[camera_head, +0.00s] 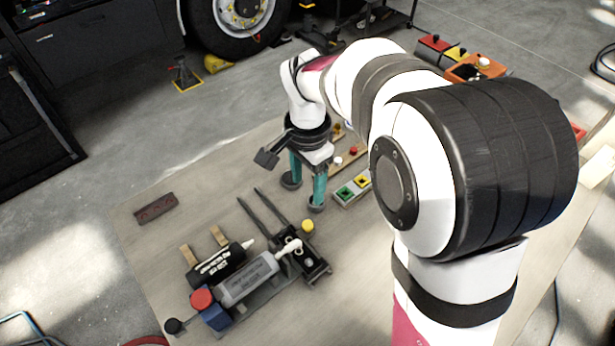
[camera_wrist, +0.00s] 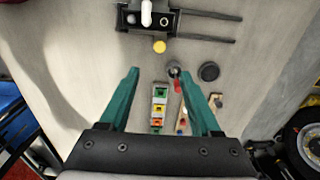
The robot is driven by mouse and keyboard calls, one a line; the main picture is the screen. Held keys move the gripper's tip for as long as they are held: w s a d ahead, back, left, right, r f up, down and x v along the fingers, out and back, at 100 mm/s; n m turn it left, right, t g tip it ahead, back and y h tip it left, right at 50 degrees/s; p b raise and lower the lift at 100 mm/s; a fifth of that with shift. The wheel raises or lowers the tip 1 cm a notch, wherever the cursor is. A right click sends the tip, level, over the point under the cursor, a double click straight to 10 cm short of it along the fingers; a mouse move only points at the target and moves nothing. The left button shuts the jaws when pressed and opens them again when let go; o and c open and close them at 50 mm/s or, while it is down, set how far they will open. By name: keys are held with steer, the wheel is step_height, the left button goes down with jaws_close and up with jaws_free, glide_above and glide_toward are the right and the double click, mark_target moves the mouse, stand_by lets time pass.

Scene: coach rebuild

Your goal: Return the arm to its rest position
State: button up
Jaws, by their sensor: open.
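My gripper (camera_head: 304,182) hangs fingers-down over the far part of the wooden table (camera_head: 145,262), just behind the tool cluster. Its two teal fingers stand apart with nothing between them. In the wrist view my gripper (camera_wrist: 160,95) shows its fingers spread, with the tabletop below. My white arm reaches out from the right front of the head view and hides part of the table's right side.
A grey cartridge (camera_head: 247,280), a black cartridge (camera_head: 215,265) and a red-capped blue part (camera_head: 203,302) lie front left. A dark bar (camera_head: 155,208) lies far left. Coloured connector blocks (camera_head: 353,189) sit right of the gripper. A yellow cap (camera_wrist: 159,46) is near.

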steer(key=shift+r, duration=0.55)
steer(key=s+d+r+n+y, duration=0.1)
steer(key=s+d, duration=0.4)
steer(key=s, duration=0.6)
steer(key=s+d+r+n, duration=0.1)
steer(key=s+d, duration=0.4)
steer(key=s, duration=0.7)
steer(key=shift+d+r+n+y, duration=0.2)
steer(key=shift+r+n+y, duration=0.15)
steer(key=shift+n, duration=0.35)
steer(key=shift+o, duration=0.2)
steer(key=shift+w, duration=0.1)
